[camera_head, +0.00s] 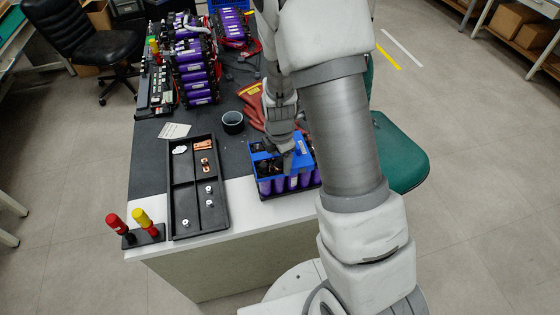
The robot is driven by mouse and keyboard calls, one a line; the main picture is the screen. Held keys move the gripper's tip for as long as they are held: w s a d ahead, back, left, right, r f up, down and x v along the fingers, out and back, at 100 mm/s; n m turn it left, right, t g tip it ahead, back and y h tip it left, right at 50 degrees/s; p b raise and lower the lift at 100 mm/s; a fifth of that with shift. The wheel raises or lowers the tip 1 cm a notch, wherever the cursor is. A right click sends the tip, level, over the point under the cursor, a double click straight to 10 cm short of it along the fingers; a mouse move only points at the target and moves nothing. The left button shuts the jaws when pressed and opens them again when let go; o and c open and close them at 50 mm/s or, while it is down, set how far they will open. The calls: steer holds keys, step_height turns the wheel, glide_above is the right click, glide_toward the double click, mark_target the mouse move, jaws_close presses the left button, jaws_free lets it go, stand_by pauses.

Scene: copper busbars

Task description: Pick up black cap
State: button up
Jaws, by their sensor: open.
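My gripper (287,158) points down over the blue-framed battery pack (262,158) with purple cells, near the table's front right. Its jaws are open, though the fingers are small and partly hidden by my arm. Dark pieces (266,168) show on top of the pack, left of and close to the fingers; one of them may be the black cap, but they are too small to tell for sure. I cannot tell whether the fingers touch anything. My arm hides the pack's right side.
A black compartment tray (179,189) with copper and metal parts lies left of the pack. A dark cup (232,123) and red gloves (251,91) are behind. Red and yellow-handled tools (143,235) stand at the front left corner. Purple battery modules (197,75) fill the back. A green chair (400,150) is right.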

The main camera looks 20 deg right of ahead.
steer(key=shift+f, duration=0.1)
jaws_close()
stand_by(0.3)
